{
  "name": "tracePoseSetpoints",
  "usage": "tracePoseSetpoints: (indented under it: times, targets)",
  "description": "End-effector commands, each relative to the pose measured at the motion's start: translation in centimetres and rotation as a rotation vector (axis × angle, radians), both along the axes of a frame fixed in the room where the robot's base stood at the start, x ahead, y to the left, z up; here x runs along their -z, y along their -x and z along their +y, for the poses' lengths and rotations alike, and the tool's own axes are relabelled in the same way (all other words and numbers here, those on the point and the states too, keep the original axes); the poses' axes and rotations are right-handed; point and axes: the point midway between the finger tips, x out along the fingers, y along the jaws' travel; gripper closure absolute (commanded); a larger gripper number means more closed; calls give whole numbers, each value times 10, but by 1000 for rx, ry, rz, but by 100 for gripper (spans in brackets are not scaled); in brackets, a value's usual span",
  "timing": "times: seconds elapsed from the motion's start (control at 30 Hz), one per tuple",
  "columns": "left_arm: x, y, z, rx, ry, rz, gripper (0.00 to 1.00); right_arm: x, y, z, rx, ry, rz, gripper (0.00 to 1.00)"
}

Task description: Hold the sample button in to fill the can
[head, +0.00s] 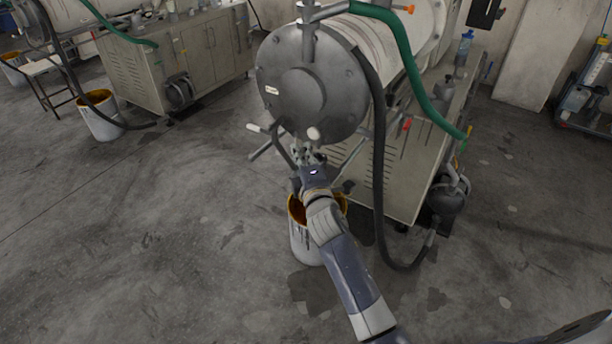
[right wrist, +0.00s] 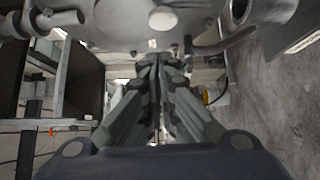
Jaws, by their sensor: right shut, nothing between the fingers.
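The round dark end plate of the mill (head: 308,85) carries a pale round button (head: 314,133) low on its face. A pale disc, probably the same button, shows at the top of the right wrist view (right wrist: 163,20). My right gripper (head: 309,156) is shut and empty, just below the button; whether it touches anything there I cannot tell. The right wrist view shows its fingers (right wrist: 157,62) together, pointing at the underside of the plate. A white can (head: 302,246) with orange-stained insides stands on the floor below, partly hidden by my right arm. My left gripper is out of view.
A pale-tipped lever (head: 253,127) sticks out left of the plate. A black hose (head: 379,190) hangs at its right, and a green hose (head: 405,55) runs over the drum. The metal cabinet (head: 385,182) stands behind.

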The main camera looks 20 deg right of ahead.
Motion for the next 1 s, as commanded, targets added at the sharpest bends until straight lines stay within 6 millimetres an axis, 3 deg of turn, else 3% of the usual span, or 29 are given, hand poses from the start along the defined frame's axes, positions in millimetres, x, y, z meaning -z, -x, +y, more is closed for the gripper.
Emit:
tracePoseSetpoints:
  times: [0.33, 0.5, 1.0]
  targets:
    - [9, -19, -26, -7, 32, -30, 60, 3, 53, 7, -2, 0, 2, 100]
    - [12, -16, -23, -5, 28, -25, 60, 2, 71, 9, -2, 0, 2, 100]
    - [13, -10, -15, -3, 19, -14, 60, 1, 76, 10, -1, -1, 2, 100]
